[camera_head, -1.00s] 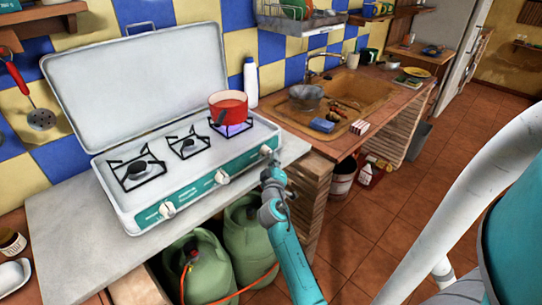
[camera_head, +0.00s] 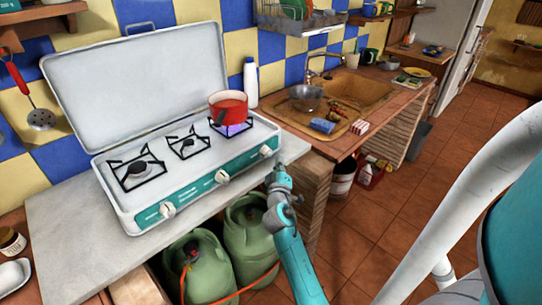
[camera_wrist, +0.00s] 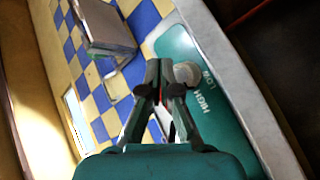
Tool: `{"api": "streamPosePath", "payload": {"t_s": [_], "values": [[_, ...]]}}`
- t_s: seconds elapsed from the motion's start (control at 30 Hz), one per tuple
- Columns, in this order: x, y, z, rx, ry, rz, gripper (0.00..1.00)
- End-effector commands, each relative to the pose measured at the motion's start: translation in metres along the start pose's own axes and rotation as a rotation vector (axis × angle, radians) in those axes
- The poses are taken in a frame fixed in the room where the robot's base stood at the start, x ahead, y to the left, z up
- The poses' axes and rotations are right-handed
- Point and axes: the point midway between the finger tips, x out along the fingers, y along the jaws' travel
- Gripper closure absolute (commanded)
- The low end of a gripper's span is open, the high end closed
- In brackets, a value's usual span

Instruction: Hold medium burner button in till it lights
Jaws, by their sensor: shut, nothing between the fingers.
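The white and teal camping stove (camera_head: 190,191) stands on the counter with its lid raised. Its front panel has a left knob (camera_head: 167,210), a middle knob (camera_head: 222,177) and a right knob (camera_head: 266,151). A blue flame (camera_head: 236,129) burns under the red pot (camera_head: 229,110) on the right burner; the left and middle burners show no flame. My gripper (camera_head: 277,165) is shut and empty, in front of and slightly right of the right knob, apart from it. In the wrist view, a round knob (camera_wrist: 187,72) beside LOW and HIGH lettering is partly hidden by my finger.
Green gas bottles (camera_head: 244,228) with an orange hose stand below the counter. A white bottle (camera_head: 250,82) stands behind the stove, and a wooden sink counter (camera_head: 292,125) lies to the right.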

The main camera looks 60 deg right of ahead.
Motion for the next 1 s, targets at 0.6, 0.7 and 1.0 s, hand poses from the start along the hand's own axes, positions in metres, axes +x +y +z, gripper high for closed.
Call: {"api": "streamPosePath", "payload": {"t_s": [0.6, 0.7, 1.0], "values": [[-0.03, 0.022, 0.022, -0.001, -0.001, 0.001, 1.0], [-0.03, 0.022, 0.022, -0.001, 0.0, 0.001, 1.0], [-0.03, 0.022, 0.022, 0.0, 0.0, 0.0, 1.0]]}}
